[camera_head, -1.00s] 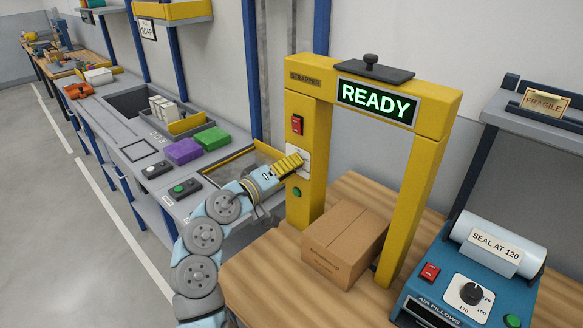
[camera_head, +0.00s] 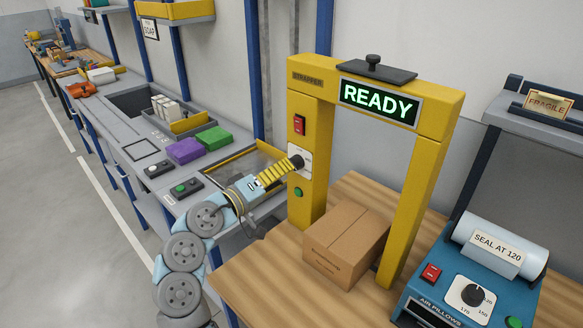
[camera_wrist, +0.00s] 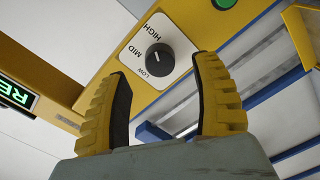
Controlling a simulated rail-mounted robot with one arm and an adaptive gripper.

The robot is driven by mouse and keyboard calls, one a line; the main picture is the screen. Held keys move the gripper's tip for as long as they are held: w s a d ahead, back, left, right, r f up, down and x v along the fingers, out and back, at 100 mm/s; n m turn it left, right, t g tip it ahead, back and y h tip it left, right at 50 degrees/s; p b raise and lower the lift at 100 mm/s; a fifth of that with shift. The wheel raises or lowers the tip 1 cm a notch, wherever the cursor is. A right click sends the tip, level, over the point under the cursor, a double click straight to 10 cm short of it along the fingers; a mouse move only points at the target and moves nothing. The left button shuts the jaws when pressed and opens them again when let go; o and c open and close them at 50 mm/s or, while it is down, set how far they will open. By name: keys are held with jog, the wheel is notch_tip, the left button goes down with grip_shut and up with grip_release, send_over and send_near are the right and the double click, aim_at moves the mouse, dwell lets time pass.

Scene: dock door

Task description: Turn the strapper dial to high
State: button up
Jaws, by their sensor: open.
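The strapper (camera_head: 318,130) is a yellow arch with a lit READY screen (camera_head: 379,101). Its black round dial (camera_head: 297,162) sits on a white plate on the left post. In the wrist view the dial (camera_wrist: 158,52) is by the words LOW, MID and HIGH. A small light mark shows on its face; which word it points to is hard to tell. My gripper (camera_head: 287,167) is just left of the dial in the head view. In the wrist view its yellow fingers (camera_wrist: 162,72) are apart and empty, with the dial beyond and between their tips.
A red switch (camera_head: 299,125) is above the dial and a green button (camera_head: 298,191) below it. A cardboard box (camera_head: 335,255) stands under the arch. The blue air pillow machine (camera_head: 465,275) is at the right. A grey bench with bins runs along the left.

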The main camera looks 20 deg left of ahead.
jog(key=v, duration=0.7)
jog(key=shift+s, duration=0.15)
